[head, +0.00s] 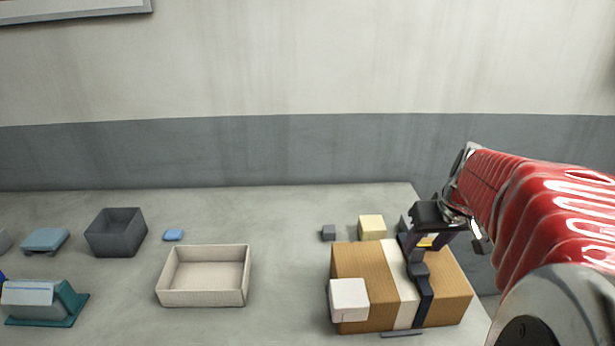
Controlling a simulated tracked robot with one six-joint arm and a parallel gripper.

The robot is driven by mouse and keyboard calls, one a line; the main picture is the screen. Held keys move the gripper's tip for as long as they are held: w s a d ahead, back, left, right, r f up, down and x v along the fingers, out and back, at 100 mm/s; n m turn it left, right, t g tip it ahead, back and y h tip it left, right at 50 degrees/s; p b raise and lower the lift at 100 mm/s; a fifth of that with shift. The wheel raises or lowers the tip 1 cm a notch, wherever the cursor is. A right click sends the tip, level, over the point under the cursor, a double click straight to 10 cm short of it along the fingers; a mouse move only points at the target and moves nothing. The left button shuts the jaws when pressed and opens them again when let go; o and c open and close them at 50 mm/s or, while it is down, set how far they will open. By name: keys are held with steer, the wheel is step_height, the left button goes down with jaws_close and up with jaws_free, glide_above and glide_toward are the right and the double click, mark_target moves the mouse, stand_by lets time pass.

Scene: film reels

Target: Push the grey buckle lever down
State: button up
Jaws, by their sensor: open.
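A wood-brown box (360,269) stands at the right end of the table, with a white band (400,284) and a dark blue strap (424,304) across it. A small grey piece on the strap, apparently the buckle lever (419,270), shows just below my gripper. My gripper (421,252) reaches in from the right and is open, over the back part of the strap. It hides part of the strap and buckle. I cannot tell whether it touches the lever or how far the lever is tilted.
A white block (349,299) is at the box's front left. A beige tray (204,302) and a dark grey bin (115,239) stand left. The table between tray and box is clear.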

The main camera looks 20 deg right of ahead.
mark_target(419, 250)
steer(key=shift+x, duration=2.4)
steer(key=shift+c, duration=0.5)
steer(key=c, duration=0.9)
steer(key=shift+c, duration=0.2)
